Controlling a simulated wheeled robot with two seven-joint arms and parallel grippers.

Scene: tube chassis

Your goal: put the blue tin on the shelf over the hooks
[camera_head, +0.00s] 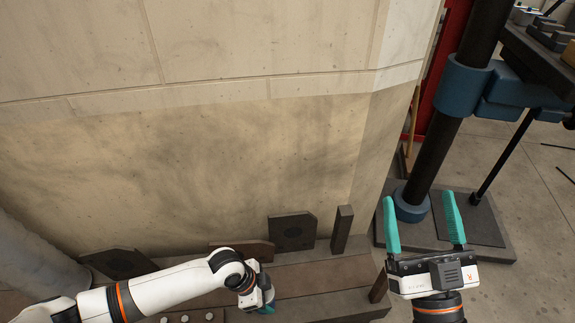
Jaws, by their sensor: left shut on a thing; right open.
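My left gripper (268,302) is low at the middle of the picture, over the front of a low dark bench, with its fingers pointing down and mostly hidden. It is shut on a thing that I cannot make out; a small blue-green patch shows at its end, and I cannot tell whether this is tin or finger. My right gripper (422,218) is open and empty at the lower right, its two teal fingers pointing up and apart. I cannot make out the blue tin, the shelf or the hooks.
The low bench (320,277) runs along a pale concrete wall (240,160). Dark plates (292,231) and an upright block (342,229) stand at its back. A black post (440,150) with blue collars rises at right, beside a loaded dark table (540,60).

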